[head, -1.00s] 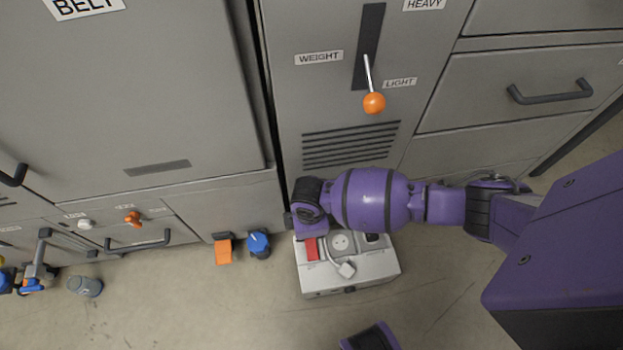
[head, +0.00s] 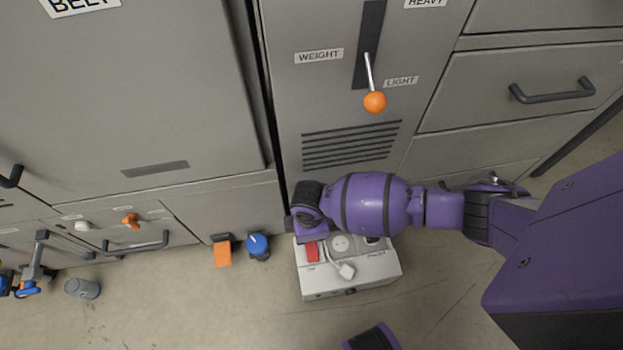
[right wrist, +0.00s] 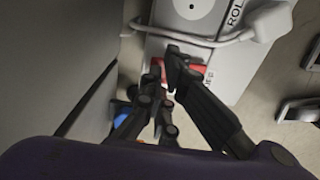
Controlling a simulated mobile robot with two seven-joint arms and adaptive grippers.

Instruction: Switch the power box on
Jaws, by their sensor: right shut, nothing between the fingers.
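The power box (head: 345,284) is a pale grey-white box on the floor below the weight lever cabinet. Its red switch (head: 312,252) is on the top left, beside a round socket (head: 340,243) and a white plug (head: 347,270). My right arm reaches in from the right, and its wrist hangs over the back of the box. My right gripper (right wrist: 166,64) is shut and empty in the right wrist view, with its fingertips right by the red switch (right wrist: 200,67), which they partly cover. I cannot tell if they touch it. My left gripper is not in view.
The cabinet front with the orange-knobbed weight lever (head: 374,102) stands close behind the box. An orange pedal-like piece (head: 222,253) and a blue knob (head: 258,245) are left of the box. A grey cylinder (head: 83,288) stands farther left.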

